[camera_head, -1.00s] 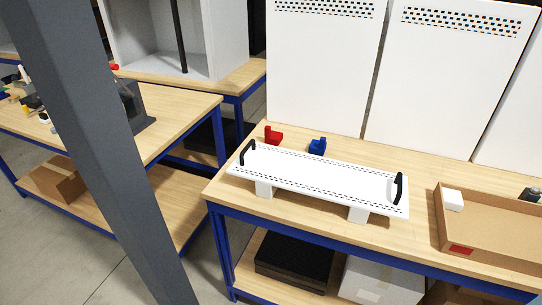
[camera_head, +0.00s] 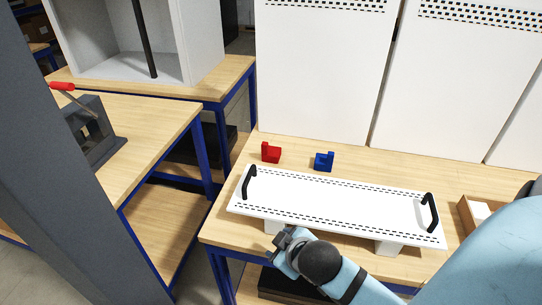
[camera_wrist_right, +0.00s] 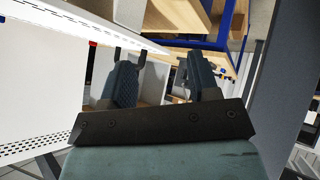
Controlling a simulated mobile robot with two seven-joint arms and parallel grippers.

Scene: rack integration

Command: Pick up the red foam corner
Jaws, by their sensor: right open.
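The red foam corner (camera_head: 270,154) stands on the wooden workbench, behind the left end of a white perforated panel with black handles (camera_head: 335,206). A similar blue corner (camera_head: 324,161) stands to its right. My right gripper (camera_head: 289,238) is at the front edge of the panel, on the opposite side from the red corner and well apart from it. In the right wrist view its two padded fingers (camera_wrist_right: 163,82) are spread with nothing between them. A small red patch shows at the left of that view; I cannot tell what it is. My left gripper is out of view.
The panel rests on white blocks, between my right gripper and the red corner. Tall white panels (camera_head: 325,70) stand behind. A cardboard tray (camera_head: 466,213) is at the right, partly hidden by my arm. A lever press (camera_head: 92,135) stands on the left bench.

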